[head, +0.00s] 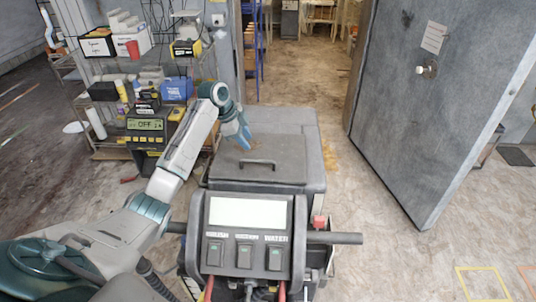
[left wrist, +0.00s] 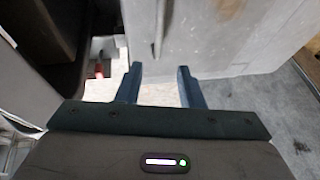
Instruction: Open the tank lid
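The grey tank lid (head: 225,168) lies flat on the machine behind the control panel and looks closed. Its dark bar handle (head: 258,163) stands near the front edge. My left gripper (head: 242,139) points down over the lid, behind and slightly left of the handle. In the left wrist view, my left gripper's two blue fingers (left wrist: 160,70) are apart with nothing between them. A grey surface (left wrist: 230,40) lies beyond them, with a thin bar (left wrist: 157,35), likely the handle, ahead of the fingertips. My right gripper is not in view.
The control panel (head: 247,240) with a pale screen and three switches stands in front of the tank, with a handlebar (head: 340,238) at its side. A loaded wire shelf (head: 155,70) is at the left. A large grey door (head: 440,100) stands at the right, with open floor between.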

